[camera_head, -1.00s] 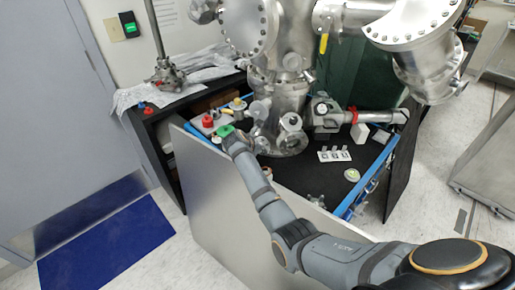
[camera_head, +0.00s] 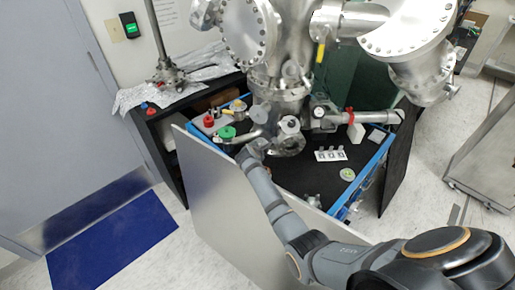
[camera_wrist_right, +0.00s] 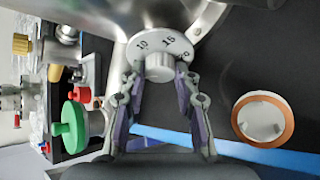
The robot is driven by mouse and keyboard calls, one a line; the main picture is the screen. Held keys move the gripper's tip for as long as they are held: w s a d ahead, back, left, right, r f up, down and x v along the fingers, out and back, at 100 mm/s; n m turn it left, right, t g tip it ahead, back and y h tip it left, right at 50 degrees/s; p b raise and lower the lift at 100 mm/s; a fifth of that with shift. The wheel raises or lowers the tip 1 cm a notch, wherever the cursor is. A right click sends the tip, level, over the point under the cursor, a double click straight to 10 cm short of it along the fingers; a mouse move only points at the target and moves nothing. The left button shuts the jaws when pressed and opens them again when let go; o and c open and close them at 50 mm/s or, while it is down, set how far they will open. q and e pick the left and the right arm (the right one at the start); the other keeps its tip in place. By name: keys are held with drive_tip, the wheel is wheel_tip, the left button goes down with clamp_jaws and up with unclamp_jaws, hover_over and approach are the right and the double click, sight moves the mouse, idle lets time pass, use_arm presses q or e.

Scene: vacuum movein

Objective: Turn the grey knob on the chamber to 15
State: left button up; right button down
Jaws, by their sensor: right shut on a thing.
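The steel chamber (camera_head: 250,35) stands on the black bench top, and the wrist view shows part of its curved wall. The grey knob (camera_wrist_right: 160,66) has a pale dial plate behind it with the marks 10 and 15; a further mark at the right is hard to read. My right gripper (camera_wrist_right: 160,82) has its fingers on both sides of the knob and is shut on it. In the head view my right arm reaches to the chamber's lower front; the fingertips and knob are not clear there. My left gripper is not in view.
A green knob (camera_wrist_right: 75,127) and red caps sit left of my right gripper. A round part with a copper-coloured ring (camera_wrist_right: 262,119) lies on the right. A blue-edged frame (camera_head: 372,170) and a metal panel (camera_head: 215,185) border the bench front.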

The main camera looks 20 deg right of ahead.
idle(0.3)
drive_tip(key=c, duration=1)
unclamp_jaws()
